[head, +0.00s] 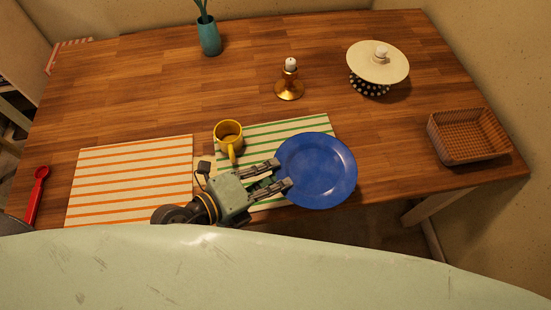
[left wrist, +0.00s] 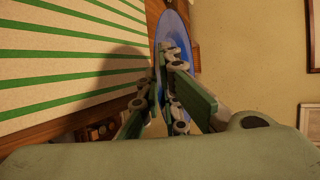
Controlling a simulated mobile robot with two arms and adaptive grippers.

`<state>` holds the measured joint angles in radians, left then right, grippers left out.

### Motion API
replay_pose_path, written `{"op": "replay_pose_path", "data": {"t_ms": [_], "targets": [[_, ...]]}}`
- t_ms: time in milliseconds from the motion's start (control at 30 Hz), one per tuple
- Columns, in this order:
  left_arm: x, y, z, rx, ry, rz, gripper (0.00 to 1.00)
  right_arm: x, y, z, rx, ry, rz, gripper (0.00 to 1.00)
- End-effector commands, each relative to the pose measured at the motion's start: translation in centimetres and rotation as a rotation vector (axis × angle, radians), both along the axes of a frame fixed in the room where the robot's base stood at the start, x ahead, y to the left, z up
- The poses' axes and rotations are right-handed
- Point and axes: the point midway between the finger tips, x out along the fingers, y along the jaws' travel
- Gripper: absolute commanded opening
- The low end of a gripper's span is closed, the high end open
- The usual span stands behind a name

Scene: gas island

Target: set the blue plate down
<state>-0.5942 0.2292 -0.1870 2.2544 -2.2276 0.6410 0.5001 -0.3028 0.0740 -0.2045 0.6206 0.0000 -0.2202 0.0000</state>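The blue plate (head: 316,170) is at the right of the green-striped placemat, covering part of its right side. My left gripper (head: 281,175) is shut on the plate's left rim in the head view. In the left wrist view the plate (left wrist: 173,30) shows at a steep slant beyond the fingers (left wrist: 168,82), with its rim between them. The green-striped placemat (head: 285,129) lies under the plate and gripper, and it fills the left of the wrist view (left wrist: 60,60). I cannot tell whether the plate touches it. My right gripper is not in view.
A yellow mug (head: 228,136) stands close beside my left gripper. An orange-striped placemat (head: 132,178) lies to the left. A brass candle holder (head: 289,88), a cream lidded or cake-stand-like piece (head: 377,66) and a woven basket (head: 468,138) stand behind and right. Bare table lies between them.

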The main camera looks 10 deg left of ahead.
Motion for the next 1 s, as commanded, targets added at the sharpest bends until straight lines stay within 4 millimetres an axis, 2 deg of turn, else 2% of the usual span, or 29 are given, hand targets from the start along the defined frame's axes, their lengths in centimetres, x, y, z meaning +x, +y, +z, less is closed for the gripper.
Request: {"op": "replay_pose_path", "data": {"t_ms": [33, 200, 433, 600, 800, 1000], "targets": [[1.3, 0.4, -0.5, 0.002, -0.006, 0.002, 0.0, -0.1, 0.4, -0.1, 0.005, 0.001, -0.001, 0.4], [5.2, 1.4, -3.0, 0.001, -0.005, 0.0, 0.0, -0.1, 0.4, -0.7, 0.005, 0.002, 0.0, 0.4], [9.0, 2.4, -5.4, -0.001, -0.003, 0.001, 0.0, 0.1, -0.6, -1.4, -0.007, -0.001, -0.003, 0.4], [9.8, 2.6, -6.2, -0.001, 0.0, 0.001, 0.0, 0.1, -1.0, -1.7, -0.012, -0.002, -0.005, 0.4], [9.7, 2.6, -9.3, -0.002, 0.002, 0.001, 0.0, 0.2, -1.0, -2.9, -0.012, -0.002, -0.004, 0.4], [9.8, 2.6, -9.8, -0.002, -0.001, 0.001, 0.0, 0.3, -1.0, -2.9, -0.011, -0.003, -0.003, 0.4]]}}
